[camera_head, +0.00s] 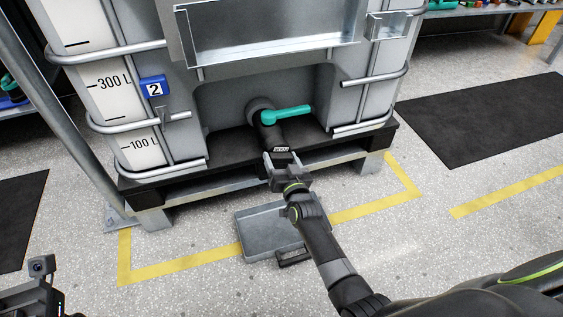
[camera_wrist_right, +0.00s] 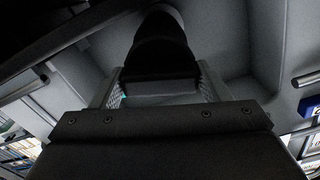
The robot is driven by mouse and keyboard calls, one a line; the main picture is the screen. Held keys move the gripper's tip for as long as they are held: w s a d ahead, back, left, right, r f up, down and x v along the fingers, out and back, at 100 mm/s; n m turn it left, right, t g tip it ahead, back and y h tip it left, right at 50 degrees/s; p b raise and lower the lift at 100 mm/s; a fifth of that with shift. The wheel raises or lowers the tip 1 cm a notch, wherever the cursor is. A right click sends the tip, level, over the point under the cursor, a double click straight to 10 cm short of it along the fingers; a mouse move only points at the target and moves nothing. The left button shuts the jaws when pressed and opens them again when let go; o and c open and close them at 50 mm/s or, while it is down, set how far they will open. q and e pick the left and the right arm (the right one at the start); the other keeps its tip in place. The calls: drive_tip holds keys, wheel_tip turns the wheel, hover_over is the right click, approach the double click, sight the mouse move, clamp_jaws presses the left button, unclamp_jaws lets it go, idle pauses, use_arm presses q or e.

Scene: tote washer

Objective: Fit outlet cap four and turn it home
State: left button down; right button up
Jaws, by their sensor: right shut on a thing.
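The grey tank's outlet valve (camera_head: 268,128), dark with a teal handle (camera_head: 288,115), points out and down at the tank's lower front. My right gripper (camera_head: 281,156) is at the valve's mouth, shut on a dark cap (camera_head: 281,150). In the right wrist view the cap's flat grip (camera_wrist_right: 160,88) sits between the two fingers, with the dark rounded body (camera_wrist_right: 160,45) just beyond it. The cap looks in line with the outlet; I cannot tell whether it is seated or turned. At the lower left only part of my left wrist shows, its fingers out of sight.
The tank carries a blue sign (camera_head: 154,88) reading 2 and stands on a dark pallet (camera_head: 190,180). A grey drip tray (camera_head: 262,243) lies on the floor below the outlet. Tubular rails (camera_head: 150,172) flank the valve recess. Dark mats lie left and right.

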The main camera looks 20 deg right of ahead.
drive_tip(key=m+b, duration=0.1)
drive_tip(key=m, duration=0.6)
drive_tip(key=shift+b, duration=0.3)
drive_tip(key=m, duration=0.4)
drive_tip(key=shift+r, duration=0.1)
drive_tip(key=m, duration=0.3)
drive_tip(key=shift+w+m+b, duration=0.1)
drive_tip(key=shift+m+b, duration=0.2)
drive_tip(key=o, duration=1)
drive_tip(key=shift+r, duration=0.1)
drive_tip(key=o, duration=0.6)
drive_tip(key=shift+f, duration=0.2)
drive_tip(key=shift+c, duration=0.2)
